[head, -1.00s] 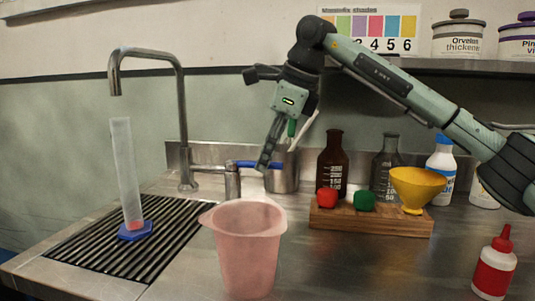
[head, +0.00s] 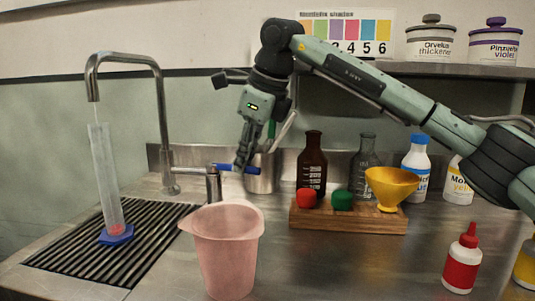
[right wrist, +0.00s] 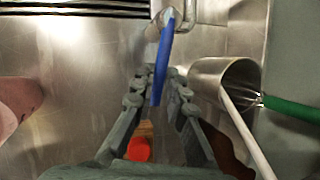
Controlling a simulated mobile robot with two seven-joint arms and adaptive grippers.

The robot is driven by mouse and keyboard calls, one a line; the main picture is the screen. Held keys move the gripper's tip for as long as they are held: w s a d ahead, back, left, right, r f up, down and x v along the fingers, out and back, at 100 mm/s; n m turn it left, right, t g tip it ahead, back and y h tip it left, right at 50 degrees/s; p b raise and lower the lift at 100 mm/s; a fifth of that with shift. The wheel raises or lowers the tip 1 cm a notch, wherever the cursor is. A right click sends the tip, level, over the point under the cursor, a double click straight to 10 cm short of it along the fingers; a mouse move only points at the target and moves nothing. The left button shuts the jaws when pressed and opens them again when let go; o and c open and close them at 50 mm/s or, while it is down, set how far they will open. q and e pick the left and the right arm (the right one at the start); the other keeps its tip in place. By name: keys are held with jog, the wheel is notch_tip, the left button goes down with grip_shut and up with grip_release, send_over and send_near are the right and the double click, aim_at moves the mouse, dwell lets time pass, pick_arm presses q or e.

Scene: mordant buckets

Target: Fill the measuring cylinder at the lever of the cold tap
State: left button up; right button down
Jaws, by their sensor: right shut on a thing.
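The clear measuring cylinder (head: 106,180) stands upright on its blue base (head: 117,235) on the drain grate, with its mouth under the spout (head: 93,90). A thin pale line, seemingly water, runs from the spout to the cylinder's mouth. The bottom looks reddish; I cannot read a level. The tap's blue lever (head: 238,169) points right from the valve post (head: 213,185). My right gripper (head: 243,163) is shut on the lever, and the right wrist view shows the lever (right wrist: 162,70) between the fingers (right wrist: 158,85). My left gripper is not in view.
A pink jug (head: 226,255) stands in front of the lever. A metal pot (head: 262,178) with utensils is just behind my gripper. A wooden block (head: 345,217) with red and green stoppers and a yellow funnel (head: 391,184) is to the right. Bottles stand behind it.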

dwell(0.3)
jog(key=c, duration=1.5)
grip_release()
jog(key=shift+c, duration=0.2)
jog(key=shift+r, duration=0.1)
jog(key=v, duration=1.2)
